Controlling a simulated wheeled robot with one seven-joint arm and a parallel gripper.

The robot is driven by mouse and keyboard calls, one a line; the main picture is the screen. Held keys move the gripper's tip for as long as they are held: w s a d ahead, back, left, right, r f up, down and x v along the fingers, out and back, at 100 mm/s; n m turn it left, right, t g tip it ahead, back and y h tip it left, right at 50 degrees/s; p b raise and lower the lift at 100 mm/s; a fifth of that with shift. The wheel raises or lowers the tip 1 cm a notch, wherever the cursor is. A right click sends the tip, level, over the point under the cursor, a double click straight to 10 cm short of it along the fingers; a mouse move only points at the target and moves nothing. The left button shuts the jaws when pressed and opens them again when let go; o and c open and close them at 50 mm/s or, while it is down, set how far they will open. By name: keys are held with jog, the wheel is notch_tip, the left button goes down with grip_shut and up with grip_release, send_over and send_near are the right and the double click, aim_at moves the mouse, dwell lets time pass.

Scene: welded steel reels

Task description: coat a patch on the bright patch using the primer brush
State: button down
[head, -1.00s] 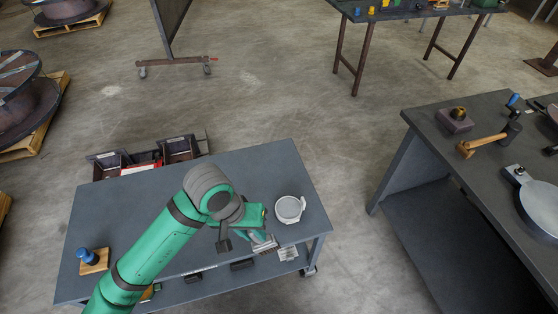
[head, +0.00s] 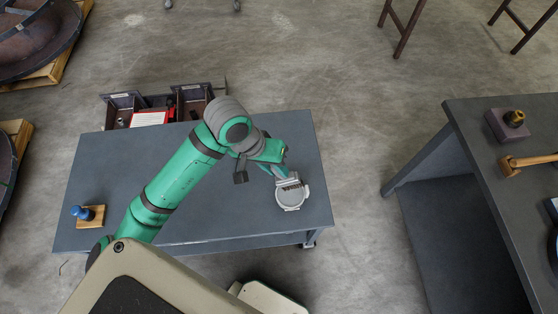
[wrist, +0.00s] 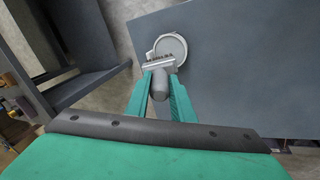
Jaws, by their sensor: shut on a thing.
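My gripper (head: 281,171) is shut on the grey handle of the primer brush (wrist: 160,84). In the wrist view the handle sits between the green fingers, and the dark bristles overlap the pot (wrist: 178,41). I cannot tell whether the bristles touch what is in the pot. I cannot make out the bright patch in either current view.
A blue-knobbed item on a wooden block (head: 97,214) stands at the bench's left end. Open bins (head: 194,98) line its far edge. A second bench (head: 485,190) with a mallet (head: 526,162) is at right. Large reels (head: 40,40) stand at left. Floor lies between the benches.

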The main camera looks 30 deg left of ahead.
aim_at(277, 180)
jog(key=f, duration=0.2)
jog(key=shift+s+a+f, duration=0.1)
jog(key=shift+s+f, duration=0.25)
jog(key=shift+w+f, duration=0.1)
jog(key=shift+f, duration=0.75)
jog(key=shift+w+f, duration=0.2)
jog(key=shift+f, duration=0.05)
jog(key=shift+s+f, duration=0.1)
jog(key=shift+s, duration=0.05)
jog(key=shift+f, duration=0.35)
dwell(1.3)
jog(key=shift+r, duration=0.1)
